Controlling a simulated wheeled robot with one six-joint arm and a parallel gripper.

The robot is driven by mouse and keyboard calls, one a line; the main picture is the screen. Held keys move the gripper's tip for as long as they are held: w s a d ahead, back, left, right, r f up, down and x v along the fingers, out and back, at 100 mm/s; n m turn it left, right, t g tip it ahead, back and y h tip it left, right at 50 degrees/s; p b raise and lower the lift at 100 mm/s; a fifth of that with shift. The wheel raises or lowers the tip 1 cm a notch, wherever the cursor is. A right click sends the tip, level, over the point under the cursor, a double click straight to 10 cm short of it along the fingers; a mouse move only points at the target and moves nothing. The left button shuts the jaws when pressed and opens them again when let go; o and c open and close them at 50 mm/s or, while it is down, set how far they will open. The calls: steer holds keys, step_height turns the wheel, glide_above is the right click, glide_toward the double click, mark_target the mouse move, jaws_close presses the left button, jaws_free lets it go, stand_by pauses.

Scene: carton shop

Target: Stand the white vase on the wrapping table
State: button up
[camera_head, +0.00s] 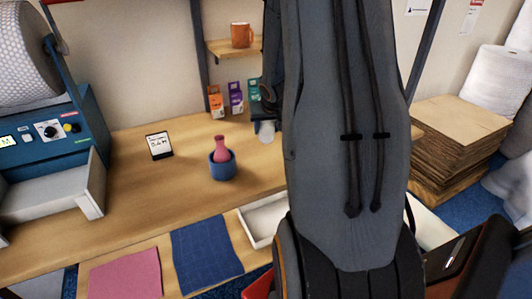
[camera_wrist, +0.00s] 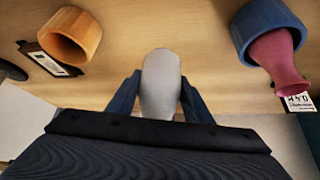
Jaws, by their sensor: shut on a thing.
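My gripper (camera_wrist: 160,80) is shut on the white vase (camera_wrist: 161,98), with one dark finger on each side of it in the wrist view. In the head view only a small pale part of the vase (camera_head: 266,136) shows below my gripper (camera_head: 264,115); my arm hides much of that area. The wrapping table (camera_head: 140,192) is a wooden top below the vase. I cannot tell whether the vase touches it.
A pink vase (camera_head: 221,147) stands in a blue holder (camera_head: 223,170) on the table. An empty-looking wooden holder (camera_wrist: 70,36) shows in the wrist view. A small sign (camera_head: 159,146), a grey-blue machine (camera_head: 50,135) and blue cloth (camera_head: 206,252) are nearby.

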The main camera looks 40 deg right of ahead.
mark_target(267, 143)
steer(key=shift+f+b, duration=2.75)
steer(key=shift+f, duration=1.25)
steer(key=shift+f, duration=0.1)
steer(key=o, duration=1.2)
